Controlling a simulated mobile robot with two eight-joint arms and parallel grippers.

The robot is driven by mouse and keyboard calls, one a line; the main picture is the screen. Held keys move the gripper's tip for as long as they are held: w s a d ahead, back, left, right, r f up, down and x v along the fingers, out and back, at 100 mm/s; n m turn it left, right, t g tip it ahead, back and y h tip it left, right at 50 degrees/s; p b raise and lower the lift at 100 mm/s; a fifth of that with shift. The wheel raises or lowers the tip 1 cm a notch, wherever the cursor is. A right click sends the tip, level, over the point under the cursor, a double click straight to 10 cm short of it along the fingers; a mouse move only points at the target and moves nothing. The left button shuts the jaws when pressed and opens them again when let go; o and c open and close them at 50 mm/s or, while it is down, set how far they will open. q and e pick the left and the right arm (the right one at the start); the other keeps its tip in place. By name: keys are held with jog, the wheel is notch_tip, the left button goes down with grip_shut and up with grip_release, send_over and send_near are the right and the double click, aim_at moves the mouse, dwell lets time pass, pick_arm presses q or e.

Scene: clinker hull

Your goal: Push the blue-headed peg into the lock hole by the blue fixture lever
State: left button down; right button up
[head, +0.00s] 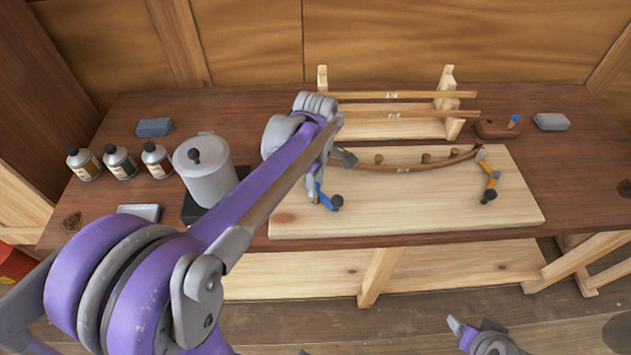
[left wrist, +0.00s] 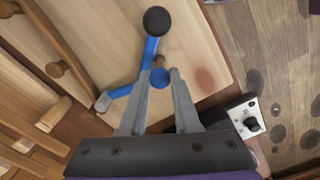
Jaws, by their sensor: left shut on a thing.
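My left gripper (head: 318,192) is over the left front of the pale board, beside the blue fixture lever. In the left wrist view its two fingers (left wrist: 164,80) close around a round blue head, that of the blue-headed peg (left wrist: 159,79). The bent blue lever (left wrist: 151,50) has a black knob and a grey tip, and lies right beside the fingertips. The lever also shows in the head view (head: 321,196), partly behind my gripper. My right gripper (head: 457,326) is low at the bottom edge, away from the table; its jaws are unclear.
A curved wooden strip (head: 400,168) lies on the pale board (head: 430,210), with an orange lever (head: 491,180) at its right end. Another blue-topped peg (head: 514,120) stands in a brown block. A rack (head: 449,100) is behind; a grey pot (head: 207,180) and bottles are left.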

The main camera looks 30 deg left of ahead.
pick_arm(q)
jog(key=shift+f+b, duration=0.35)
jog(key=shift+f, duration=0.35)
pick_arm(e)
jog(key=shift+s+f, duration=0.25)
jog(key=shift+f, duration=0.3)
pick_arm(q)
jog(key=shift+s, duration=0.1)
jog(key=c, duration=0.6)
grip_release()
jog(key=shift+o, duration=0.2)
jog(key=shift+r, duration=0.15)
pick_arm(e)
jog(key=shift+r, duration=0.1)
pick_arm(q)
notch_tip(320, 180, up, 8)
jog(key=p, duration=0.4)
pick_arm(e)
notch_tip(320, 180, up, 6)
jog(key=w, duration=0.2)
jog(key=shift+w+f, duration=0.2)
jog(key=shift+w, duration=0.2)
